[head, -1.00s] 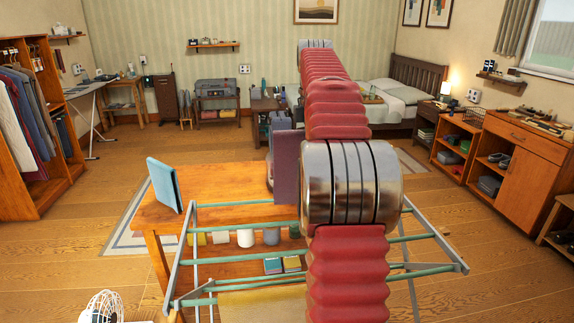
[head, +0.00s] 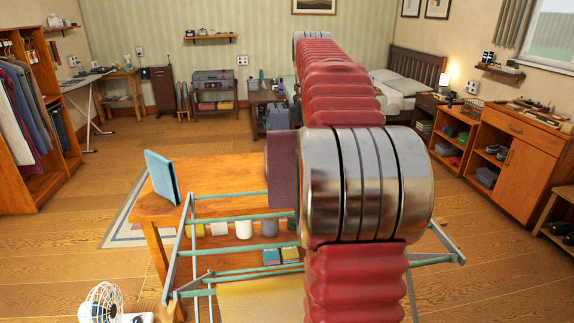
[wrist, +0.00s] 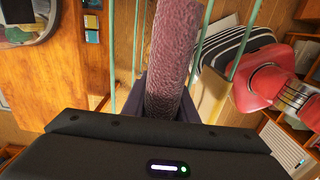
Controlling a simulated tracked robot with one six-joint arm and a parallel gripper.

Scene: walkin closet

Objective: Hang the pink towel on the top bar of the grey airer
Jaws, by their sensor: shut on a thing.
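The pink towel (wrist: 175,60) is a long textured piece gripped between the jaws in the wrist view. In the head view it shows as a mauve flat piece (head: 281,170) beside my arm, near the airer's upper bars. My gripper (wrist: 163,108) is shut on the towel; in the head view my arm hides most of it. The grey airer (head: 177,250) has slanted grey legs and green bars, with its top bar (head: 230,193) crossing in front of the table. My arm covers much of its right half. I cannot tell whether the towel touches a bar.
An orange wooden table (head: 225,172) stands behind the airer, with a blue folded item (head: 161,175) upright near its left end. A white fan (head: 104,303) is at the lower left. Wooden cabinets (head: 533,165) line the right side. Open floor lies left of the table.

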